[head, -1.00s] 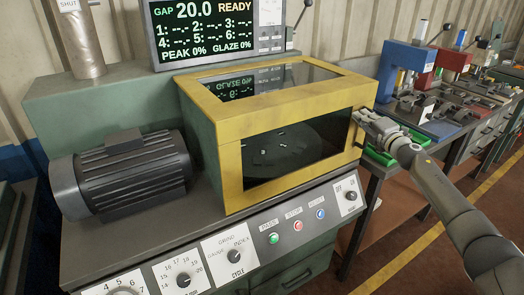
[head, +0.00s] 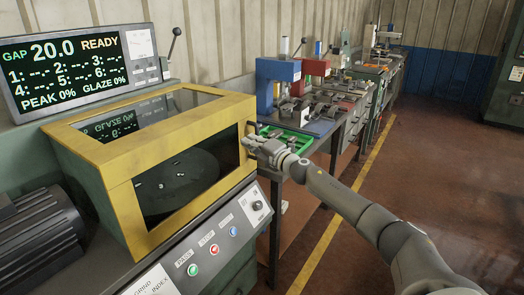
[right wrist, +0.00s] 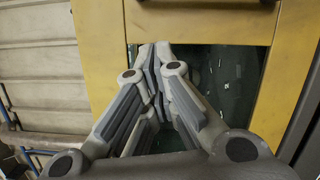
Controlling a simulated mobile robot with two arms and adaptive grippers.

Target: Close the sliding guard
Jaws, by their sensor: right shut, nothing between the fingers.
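The guard is a yellow-framed box (head: 118,198) with dark see-through panels on the machine, left of centre in the head view. A dark round disc (head: 180,182) with small bright bits on it shows through its front. My right gripper (head: 250,143) is at the right front edge of the yellow frame; whether it touches cannot be told. In the right wrist view its fingers (right wrist: 160,55) are shut and empty, before a dark opening or pane framed in yellow (right wrist: 108,45). A dark bar (right wrist: 232,2) shows at the top edge. My left gripper is out of view.
A display (head: 75,65) reads GAP 20.0 READY behind the guard. A control panel with buttons (head: 214,249) runs along the front. A motor (head: 38,240) stands at left. A green tray (head: 285,138) and benches lie beyond my gripper. The floor at right is clear.

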